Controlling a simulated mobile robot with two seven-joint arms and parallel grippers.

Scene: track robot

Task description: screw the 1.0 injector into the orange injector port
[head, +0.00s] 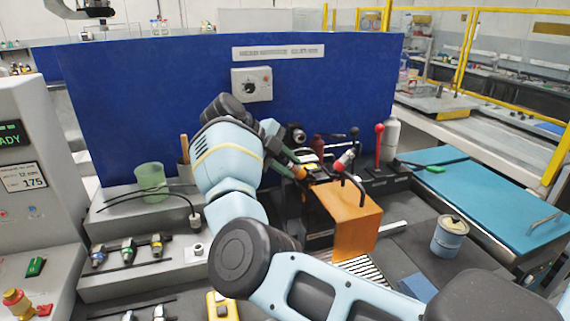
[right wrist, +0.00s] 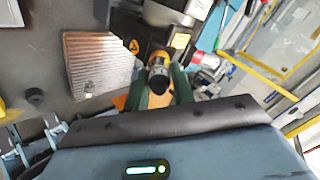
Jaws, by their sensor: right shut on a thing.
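My right gripper (head: 288,164) reaches from the light blue wrist to the left end of the orange-topped machine (head: 356,215). In the right wrist view, my right gripper (right wrist: 158,90) has its two dark green fingers shut on the injector (right wrist: 158,78), a dark and silver cylinder seen end-on. Orange (right wrist: 158,100) shows just behind the injector, between the fingers; I cannot tell whether this is the orange injector port or how far the injector is seated. No size mark is legible. My left gripper is not in view.
Several injectors with coloured bands (head: 128,248) lie on a grey stepped rack at left. A green cup (head: 150,177) stands above them. A blue-grey can (head: 450,238) stands at right. A blue panel (head: 150,100) closes the back.

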